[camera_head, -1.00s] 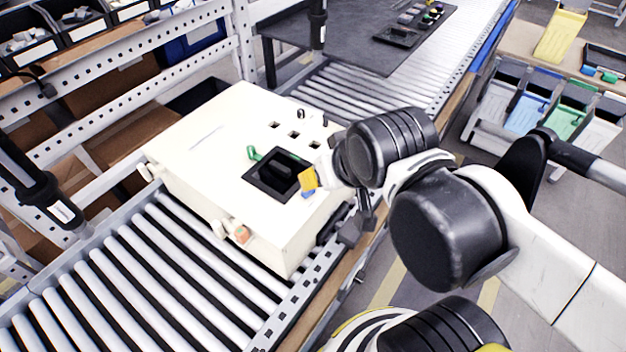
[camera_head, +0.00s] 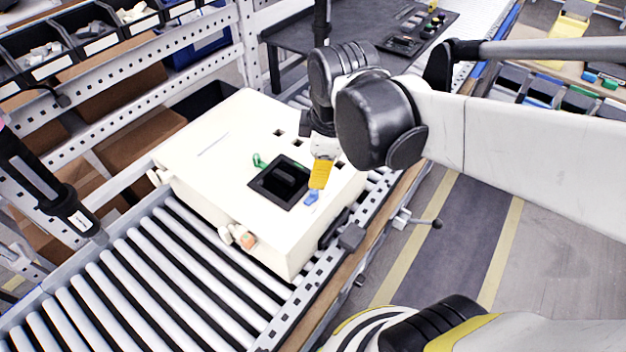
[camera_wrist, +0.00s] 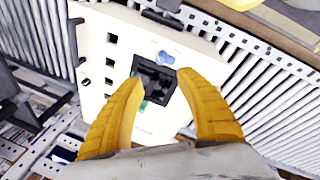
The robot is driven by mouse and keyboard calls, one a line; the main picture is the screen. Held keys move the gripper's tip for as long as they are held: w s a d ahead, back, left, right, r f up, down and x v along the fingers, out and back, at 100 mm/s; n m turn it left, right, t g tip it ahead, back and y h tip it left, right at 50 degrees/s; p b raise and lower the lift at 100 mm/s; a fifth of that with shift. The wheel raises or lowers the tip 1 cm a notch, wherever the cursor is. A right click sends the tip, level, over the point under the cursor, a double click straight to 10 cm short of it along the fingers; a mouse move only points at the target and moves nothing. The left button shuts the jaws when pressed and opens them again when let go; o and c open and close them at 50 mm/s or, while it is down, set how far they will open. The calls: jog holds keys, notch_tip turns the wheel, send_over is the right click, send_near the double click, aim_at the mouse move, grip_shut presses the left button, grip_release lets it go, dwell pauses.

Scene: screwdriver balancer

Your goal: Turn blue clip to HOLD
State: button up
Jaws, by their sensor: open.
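The blue clip (camera_head: 311,198) sits on the top face of the white box (camera_head: 215,135), beside the black square recess (camera_head: 279,182). In the wrist view the blue clip (camera_wrist: 165,57) lies just beyond the recess (camera_wrist: 158,80), ahead of my fingertips and between them. My gripper (camera_head: 319,186) has yellow fingers and points down just above the clip in the head view. In the wrist view its two fingers (camera_wrist: 158,82) are spread apart with nothing between them. I cannot make out any HOLD marking or the clip's exact setting.
A green clip (camera_head: 260,161) is on the far side of the recess. Small square holes lie along the box top. The box rests on a roller conveyor (camera_head: 120,265). A black lever (camera_head: 350,237) sticks out at the conveyor's right rail. Shelves with bins stand at the left.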

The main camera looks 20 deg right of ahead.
aim_at(314, 190)
jog(key=w+f+n+g, duration=0.1)
jog(key=f+n, duration=0.2)
jog(key=f, duration=0.1)
jog(key=w+f+n+g+b, duration=0.1)
jog(key=f+n, duration=0.2)
jog(key=f, duration=0.1)
jog(key=w+f+n+g, duration=0.1)
jog(key=f+n, duration=0.2)
jog(key=f, duration=0.1)
jog(key=shift+d+b, duration=0.15)
jog(key=shift+b, duration=0.2)
grip_shut()
